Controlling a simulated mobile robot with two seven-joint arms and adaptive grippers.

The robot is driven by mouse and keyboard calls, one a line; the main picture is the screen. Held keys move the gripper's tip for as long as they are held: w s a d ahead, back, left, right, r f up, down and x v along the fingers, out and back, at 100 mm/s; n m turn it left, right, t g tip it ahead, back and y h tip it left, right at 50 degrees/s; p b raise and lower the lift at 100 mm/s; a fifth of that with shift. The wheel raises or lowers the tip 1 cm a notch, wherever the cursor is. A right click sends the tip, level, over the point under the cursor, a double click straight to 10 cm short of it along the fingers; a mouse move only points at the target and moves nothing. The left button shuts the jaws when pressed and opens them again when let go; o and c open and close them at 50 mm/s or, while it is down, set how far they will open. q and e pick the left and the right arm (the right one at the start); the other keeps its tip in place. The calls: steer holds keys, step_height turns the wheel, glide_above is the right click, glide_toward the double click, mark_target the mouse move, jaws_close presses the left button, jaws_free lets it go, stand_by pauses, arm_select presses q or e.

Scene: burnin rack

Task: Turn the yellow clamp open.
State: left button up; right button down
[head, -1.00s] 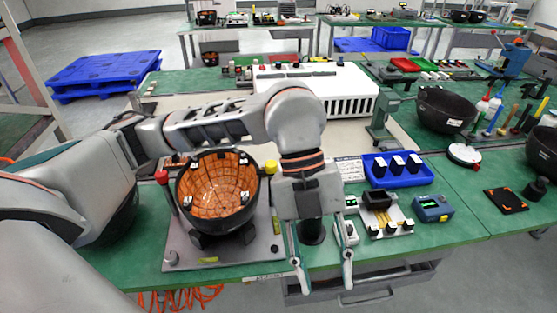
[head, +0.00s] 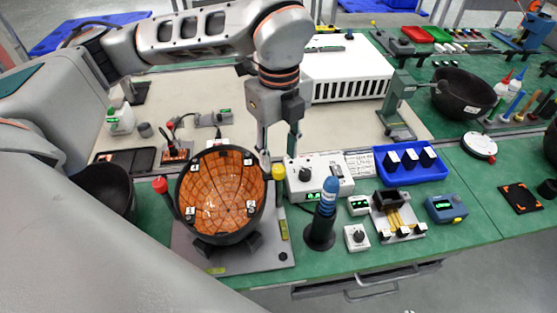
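The yellow clamp (head: 278,172) stands at the right edge of the bowl fixture, its yellow knob on top of a post. A dark bowl (head: 221,195) with an orange gridded inside and numbered white tags sits tilted on the grey base plate (head: 190,258). A red clamp (head: 160,185) stands on the bowl's left side. My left gripper (head: 279,152) points down just behind and above the yellow clamp. Its two fingers are apart, one close to the bowl's right rim; I cannot tell whether either touches the clamp. My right gripper is not in view.
A blue-topped black stand (head: 323,213) and a white switch box (head: 318,176) stand close to the right of the clamp. A blue tray (head: 411,168) lies farther right. A white vented case (head: 345,75) stands behind. Green table shows at the front right.

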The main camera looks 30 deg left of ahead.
mark_target(279, 169)
arm_select(q)
steer(key=shift+f, duration=2)
jaws_close()
